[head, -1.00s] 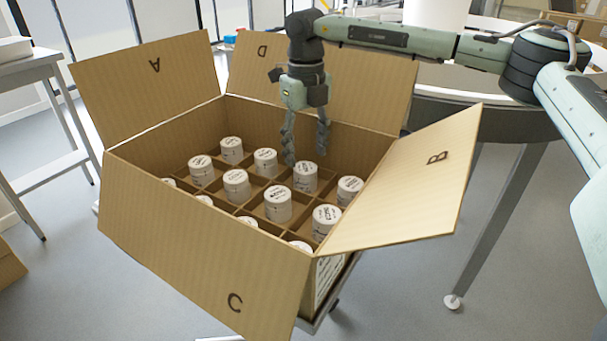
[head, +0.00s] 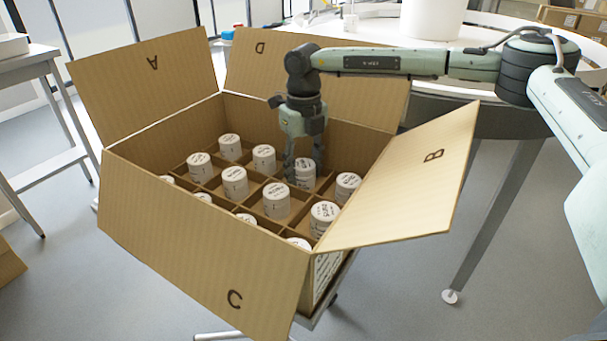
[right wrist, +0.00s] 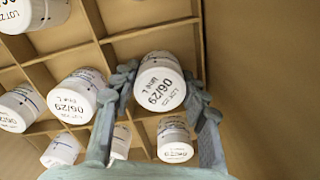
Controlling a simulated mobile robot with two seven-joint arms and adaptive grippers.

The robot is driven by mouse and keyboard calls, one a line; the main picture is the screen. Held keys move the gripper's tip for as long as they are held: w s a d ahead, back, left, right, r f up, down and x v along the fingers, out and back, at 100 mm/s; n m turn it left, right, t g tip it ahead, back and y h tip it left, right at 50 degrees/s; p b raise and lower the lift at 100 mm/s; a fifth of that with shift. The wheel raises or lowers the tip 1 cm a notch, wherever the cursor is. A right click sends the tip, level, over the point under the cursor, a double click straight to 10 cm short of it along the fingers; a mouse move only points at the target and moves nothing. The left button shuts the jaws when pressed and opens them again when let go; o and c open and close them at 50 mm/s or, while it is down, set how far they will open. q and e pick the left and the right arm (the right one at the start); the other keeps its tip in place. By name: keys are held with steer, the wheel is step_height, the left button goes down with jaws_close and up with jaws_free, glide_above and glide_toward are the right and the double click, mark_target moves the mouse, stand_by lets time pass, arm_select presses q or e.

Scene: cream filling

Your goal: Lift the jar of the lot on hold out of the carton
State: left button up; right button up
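An open carton (head: 165,215) holds several white jars with printed lids, standing upright in a grid of cardboard dividers. My right gripper (head: 304,168) reaches down into the carton, with its two fingers on either side of one jar (head: 305,173) toward the back right. In the right wrist view my right gripper (right wrist: 161,78) is open around this jar (right wrist: 160,86). Its lid reads 06/29, and its lot line is too small to read surely. The jar still stands in its compartment. My left gripper is not in view.
Neighbouring jars (head: 276,199) and (head: 347,187) stand close by. Cardboard dividers (right wrist: 150,30) run between the compartments. The carton's flaps A (head: 150,85), B (head: 420,190), C (head: 190,250) and D (head: 245,65) stand spread outward. A round table (head: 455,95) is behind.

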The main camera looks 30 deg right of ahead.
steer(key=shift+c, duration=0.7)
steer(key=shift+r, duration=0.1)
